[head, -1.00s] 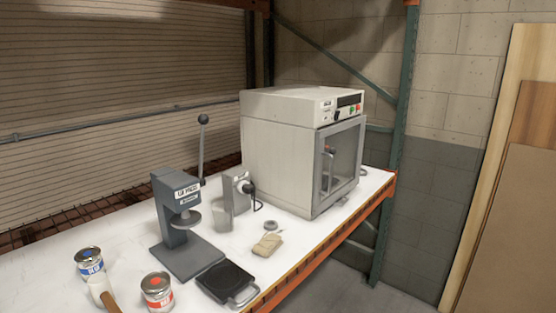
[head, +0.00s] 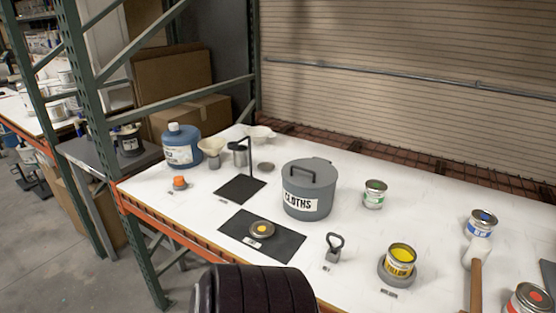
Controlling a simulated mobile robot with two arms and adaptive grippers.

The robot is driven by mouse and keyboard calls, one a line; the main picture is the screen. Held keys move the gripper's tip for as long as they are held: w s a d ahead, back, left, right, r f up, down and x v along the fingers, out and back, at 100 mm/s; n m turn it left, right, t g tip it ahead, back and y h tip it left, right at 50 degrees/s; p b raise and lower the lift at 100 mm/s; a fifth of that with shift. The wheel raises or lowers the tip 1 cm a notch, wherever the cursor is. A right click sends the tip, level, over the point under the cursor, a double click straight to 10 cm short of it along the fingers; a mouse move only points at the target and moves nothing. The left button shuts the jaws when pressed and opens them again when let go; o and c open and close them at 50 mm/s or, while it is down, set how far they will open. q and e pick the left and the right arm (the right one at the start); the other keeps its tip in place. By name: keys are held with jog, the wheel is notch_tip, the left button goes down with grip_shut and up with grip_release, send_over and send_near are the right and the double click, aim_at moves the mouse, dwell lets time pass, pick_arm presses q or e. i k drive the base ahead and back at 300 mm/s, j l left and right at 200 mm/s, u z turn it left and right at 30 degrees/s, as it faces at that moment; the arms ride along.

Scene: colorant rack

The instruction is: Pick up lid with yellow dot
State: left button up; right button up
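The lid with the yellow dot (head: 262,229) is a small round metal lid with a yellow spot in its middle. It lies flat on a black mat (head: 286,242) near the front edge of the white table, with a small white label beside it. A yellow paint can (head: 401,258) without a lid, its yellow paint showing, stands in a round grey holder to the right. Neither of my grippers can be made out. A dark ribbed part of mine shows at the bottom edge, below the mat.
A grey CLOTHS pot (head: 309,178) stands right behind the mat. A grey handled tool (head: 335,248) stands right of it. Green (head: 374,195), blue (head: 481,223) and red (head: 527,300) cans are further right. A blue jug (head: 181,146) stands at the back left.

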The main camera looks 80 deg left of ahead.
aim_at(261, 229)
jog(key=u, duration=2.65)
